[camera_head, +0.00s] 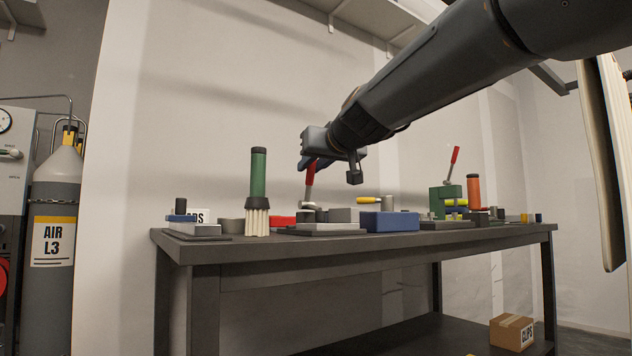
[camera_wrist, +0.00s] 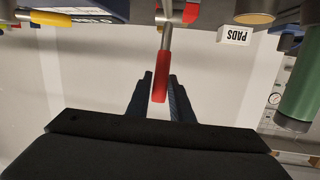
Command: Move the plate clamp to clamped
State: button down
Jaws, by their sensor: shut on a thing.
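The plate clamp appears to be the device with an upright red lever handle (camera_head: 310,181) on a metal body (camera_head: 311,206), above a dark base plate (camera_head: 322,230) on the bench. The lever stands nearly upright, leaning slightly right at the top. My gripper (camera_head: 311,163) is at the top of this handle, reaching in from the upper right. In the wrist view the red handle (camera_wrist: 161,78) lies between the two dark blue fingers (camera_wrist: 159,90), which are shut on it. The clamp's lower parts are cut off at the top of the wrist view.
A green cylinder (camera_head: 258,175) stands left of the clamp on the bench (camera_head: 400,240). A blue block (camera_head: 390,222) lies to its right. Farther right are a green device (camera_head: 440,200) with a second red lever and an orange cylinder (camera_head: 473,190). The space above is open.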

jog(key=shift+s+b, duration=0.1)
jog(key=shift+b, duration=0.65)
jog(key=c, duration=1.6)
grip_release()
jog(key=shift+d, duration=0.1)
jog(key=shift+o, duration=0.2)
jog(key=f+v, duration=0.1)
jog(key=v, duration=0.6)
jog(key=shift+s+d+r, duration=0.2)
jog(key=shift+s+r, duration=0.2)
jog(key=shift+s, duration=0.05)
jog(key=shift+a, duration=0.15)
